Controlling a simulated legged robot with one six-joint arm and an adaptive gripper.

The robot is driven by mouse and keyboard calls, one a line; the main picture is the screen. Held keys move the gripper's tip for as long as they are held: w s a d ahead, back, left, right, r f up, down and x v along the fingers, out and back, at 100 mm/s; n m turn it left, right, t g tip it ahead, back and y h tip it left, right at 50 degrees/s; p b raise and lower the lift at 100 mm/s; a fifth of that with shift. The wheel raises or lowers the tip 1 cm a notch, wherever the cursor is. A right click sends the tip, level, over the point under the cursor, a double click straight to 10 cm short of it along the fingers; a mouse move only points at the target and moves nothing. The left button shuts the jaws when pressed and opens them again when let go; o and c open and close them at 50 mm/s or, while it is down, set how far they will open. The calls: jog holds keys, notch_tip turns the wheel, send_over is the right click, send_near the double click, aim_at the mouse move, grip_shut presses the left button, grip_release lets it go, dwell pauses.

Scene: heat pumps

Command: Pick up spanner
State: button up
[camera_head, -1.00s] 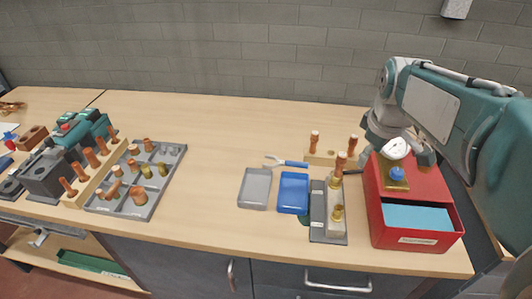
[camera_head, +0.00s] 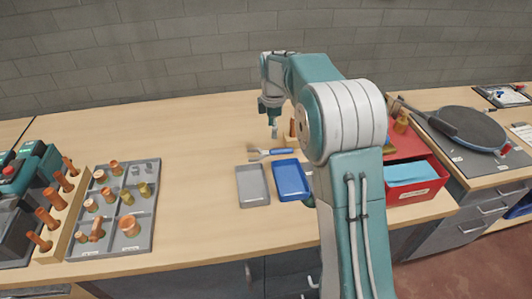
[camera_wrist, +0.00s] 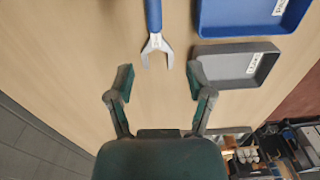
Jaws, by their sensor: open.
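The spanner (camera_head: 271,153) lies flat on the table behind the two small trays, with a blue handle and a silver open-ended head pointing left in the head view. In the wrist view the spanner (camera_wrist: 155,33) shows its silver jaw just ahead of my fingers, with its blue handle running out of the top edge. My gripper (camera_wrist: 161,80) is open and empty, its two fingers spread to either side of the line of the spanner. In the head view my gripper (camera_head: 274,130) hangs above the table, just behind the spanner's handle.
A grey tray (camera_head: 253,186) and a blue tray (camera_head: 291,180) sit in front of the spanner. A red box (camera_head: 413,184) stands right, partly behind my arm. A grey parts tray (camera_head: 113,235) with copper fittings lies left. The table's middle left is clear.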

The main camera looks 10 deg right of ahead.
send_over(272, 152)
notch_tip(272, 152, down, 5)
jog(key=shift+r, duration=0.2)
jog(key=f, duration=0.5)
jog(key=shift+w+f, duration=0.15)
jog(key=shift+w, duration=0.25)
grip_shut()
